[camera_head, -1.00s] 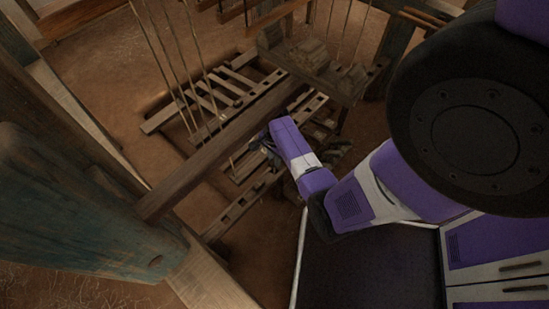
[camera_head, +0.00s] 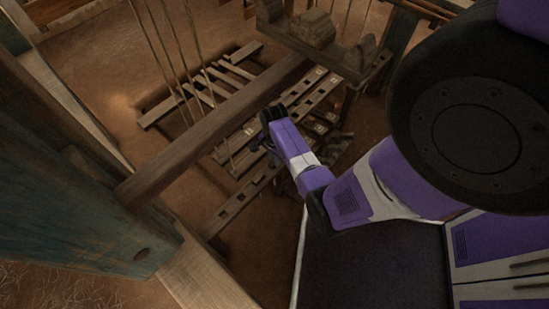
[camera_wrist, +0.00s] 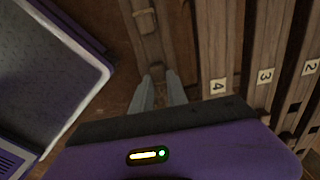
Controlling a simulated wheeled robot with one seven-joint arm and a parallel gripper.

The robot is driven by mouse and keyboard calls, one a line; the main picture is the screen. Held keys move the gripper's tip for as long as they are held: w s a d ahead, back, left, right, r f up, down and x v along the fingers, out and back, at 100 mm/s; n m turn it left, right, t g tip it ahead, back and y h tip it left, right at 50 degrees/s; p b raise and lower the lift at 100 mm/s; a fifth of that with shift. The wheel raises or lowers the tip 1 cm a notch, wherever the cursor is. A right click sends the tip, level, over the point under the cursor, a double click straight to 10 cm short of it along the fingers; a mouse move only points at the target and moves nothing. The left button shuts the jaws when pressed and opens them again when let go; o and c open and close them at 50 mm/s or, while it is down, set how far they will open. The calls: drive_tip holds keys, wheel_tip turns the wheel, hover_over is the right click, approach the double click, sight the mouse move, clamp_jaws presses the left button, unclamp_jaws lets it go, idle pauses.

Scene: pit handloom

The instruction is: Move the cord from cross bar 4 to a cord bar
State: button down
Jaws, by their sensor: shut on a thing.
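My gripper (camera_head: 264,147) is low over the slatted wooden frame. Its two pale fingers also show in the wrist view (camera_wrist: 160,88), close together with a narrow gap. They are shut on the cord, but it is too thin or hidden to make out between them. Cross bar 4 (camera_wrist: 214,45), with its number label, lies just right of the fingers in the wrist view. Ahead of the fingertips is a slotted wooden bar (camera_wrist: 144,50) with a pale fitting. I cannot tell which bar is a cord bar.
Cross bar 3 (camera_wrist: 264,45) and cross bar 2 (camera_wrist: 302,85) lie further right. A thick diagonal beam (camera_head: 205,131) passes left of my gripper. A blue-green post (camera_head: 70,215) stands at left. Bare floor (camera_head: 235,275) shows below.

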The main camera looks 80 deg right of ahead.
idle(0.4)
drive_tip(key=c, duration=1.2)
unclamp_jaws()
drive_tip(key=shift+c, duration=0.2)
wheel_tip(320, 180, up, 8)
drive_tip(key=p, duration=0.2)
drive_tip(key=shift+f+p, duration=0.1)
drive_tip(key=shift+p, duration=0.3)
wheel_tip(320, 180, up, 7)
drive_tip(key=p, duration=0.8)
